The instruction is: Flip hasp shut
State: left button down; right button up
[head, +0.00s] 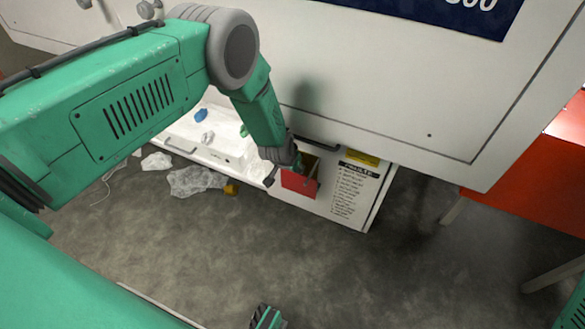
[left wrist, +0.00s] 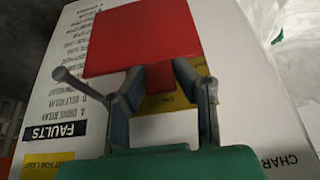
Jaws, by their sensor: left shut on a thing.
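A red plate (head: 299,183), which looks like the hasp, shows at the lower front of the white cabinet, beside the printed faults label. In the left wrist view the red plate (left wrist: 145,38) fills the upper middle, with a narrower red tab reaching down between the fingers. My left gripper (head: 291,163) is at the plate's upper left side, its fingers closed in on the red tab. In the left wrist view my left gripper (left wrist: 160,84) has one finger on each side of the tab; the exact contact is partly hidden.
The white cabinet (head: 390,85) overhangs above. A lit white tray (head: 180,130) with small scraps lies left of the plate. Crumpled clear film (head: 195,181) and a yellow-brown piece (head: 231,189) lie on the floor. A red table (head: 535,205) stands right. The middle floor is clear.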

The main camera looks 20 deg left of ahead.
pick_arm(q)
jog(key=shift+w+r, duration=0.4)
jog(key=shift+w, duration=0.35)
jog(key=c, duration=1.7)
grip_release()
jog(key=o, duration=0.4)
jog(key=shift+f, duration=0.3)
jog(key=v, duration=0.7)
jog(key=shift+s+r, duration=0.1)
jog(key=shift+s, duration=0.05)
